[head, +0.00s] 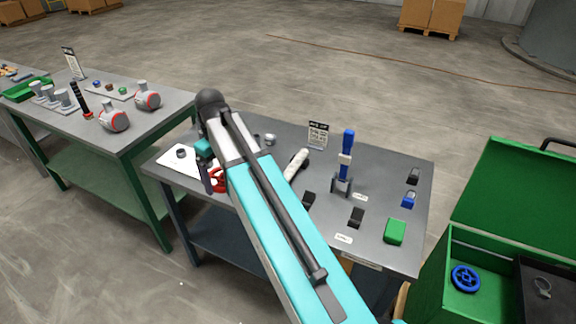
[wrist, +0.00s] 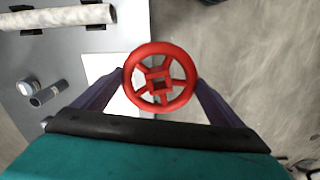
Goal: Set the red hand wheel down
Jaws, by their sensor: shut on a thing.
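The red hand wheel (wrist: 160,77) has a round rim, spokes and a square hub. In the wrist view it sits between the two fingers of my gripper (wrist: 160,84), which is shut on its rim from both sides. In the head view the red hand wheel (head: 219,180) shows partly beside my arm, at the left end of the grey table (head: 385,165); my arm hides the rest. A white sheet (head: 178,162) lies on that table end, and it shows behind the wheel in the wrist view (wrist: 103,68). I cannot tell whether the wheel touches anything below.
A white roller (head: 297,163), a blue-handled tool in a stand (head: 346,160) and a green block (head: 395,232) are on the table. A green box (head: 460,235) at right holds a blue wheel (head: 465,278). A second table (head: 150,98) stands at left, across a floor gap.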

